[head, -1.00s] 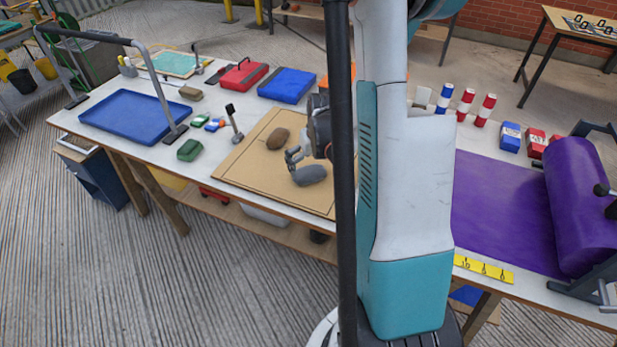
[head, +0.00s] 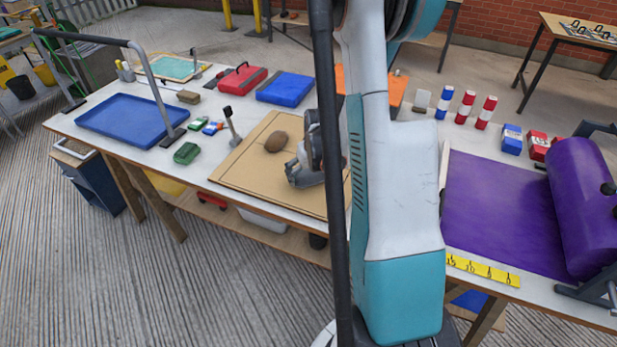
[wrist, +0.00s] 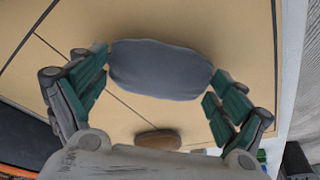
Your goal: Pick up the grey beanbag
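The grey beanbag (wrist: 160,70) lies on the tan board (head: 238,172), in the upper middle of the wrist view. My gripper (wrist: 160,64) is open, with one green-padded finger at each end of the beanbag. The fingertips are very close to its ends; I cannot tell whether they touch. In the head view my gripper (head: 302,166) is down over the beanbag and hides much of it. A brown beanbag (head: 277,142) lies apart on the same board; it also shows in the wrist view (wrist: 158,139).
A blue tray (head: 125,117), a green beanbag (head: 187,153) and an upright black-headed tool (head: 232,125) are left of the board. Red (head: 236,78) and blue (head: 285,87) cases lie behind. A purple mat (head: 500,212) is at the right.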

